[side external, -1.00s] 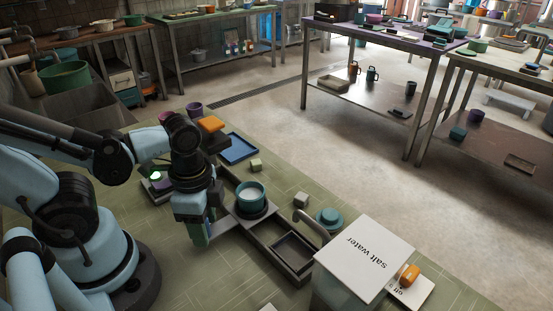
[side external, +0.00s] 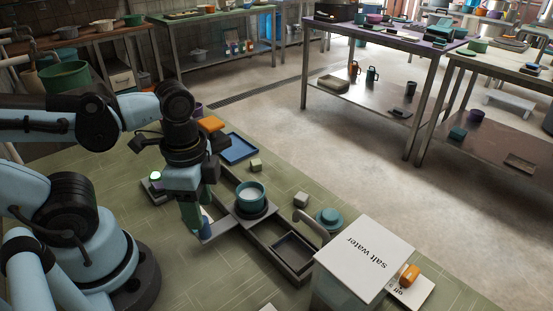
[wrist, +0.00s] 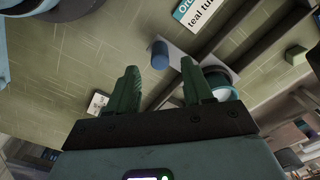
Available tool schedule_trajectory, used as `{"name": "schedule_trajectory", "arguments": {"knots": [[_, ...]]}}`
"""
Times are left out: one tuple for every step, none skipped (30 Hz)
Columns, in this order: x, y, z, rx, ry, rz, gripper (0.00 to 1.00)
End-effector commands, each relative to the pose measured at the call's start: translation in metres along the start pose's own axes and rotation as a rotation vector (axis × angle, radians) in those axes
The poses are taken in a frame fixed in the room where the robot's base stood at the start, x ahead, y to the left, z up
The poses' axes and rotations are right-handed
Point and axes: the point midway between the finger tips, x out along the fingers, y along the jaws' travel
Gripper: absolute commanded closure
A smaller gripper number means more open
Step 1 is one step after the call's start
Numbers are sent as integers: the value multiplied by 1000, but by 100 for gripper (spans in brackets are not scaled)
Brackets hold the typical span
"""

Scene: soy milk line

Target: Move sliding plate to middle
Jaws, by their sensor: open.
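The sliding plate (side external: 217,227) is a grey arm that sticks out of the dark track toward my base, with a small blue knob (side external: 206,220) upright on it. A teal bowl (side external: 251,190) of white liquid sits on a dark round base at the track, near the plate's inner end. My gripper (side external: 190,215) is open and empty, just left of the knob. In the wrist view, the knob (wrist: 160,53) lies beyond the open green fingers (wrist: 158,85), and part of the bowl (wrist: 222,82) is hidden behind the right finger.
A "salt water" box (side external: 350,255) is in front. The green tabletop nearby is mostly clear.

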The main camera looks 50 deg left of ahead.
Motion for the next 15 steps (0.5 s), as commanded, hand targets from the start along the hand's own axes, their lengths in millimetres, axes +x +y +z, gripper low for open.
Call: {"name": "schedule_trajectory", "arguments": {"knots": [[-6,0,0,0,0,0,49],[-10,0,0,0,0,0,49],[-15,0,0,0,0,0,49],[-19,0,0,0,0,0,49],[-22,0,0,0,0,0,49],[-28,0,0,0,0,0,49],[-33,0,0,0,0,0,49],[-36,0,0,0,1,0,49],[-41,0,0,0,1,0,49],[-45,0,0,0,1,0,49],[-48,0,0,0,1,0,49],[-53,0,0,0,1,0,49],[-56,0,0,0,1,-1,49],[-58,0,0,0,1,-1,49],[-61,0,0,0,1,-1,49]]}}
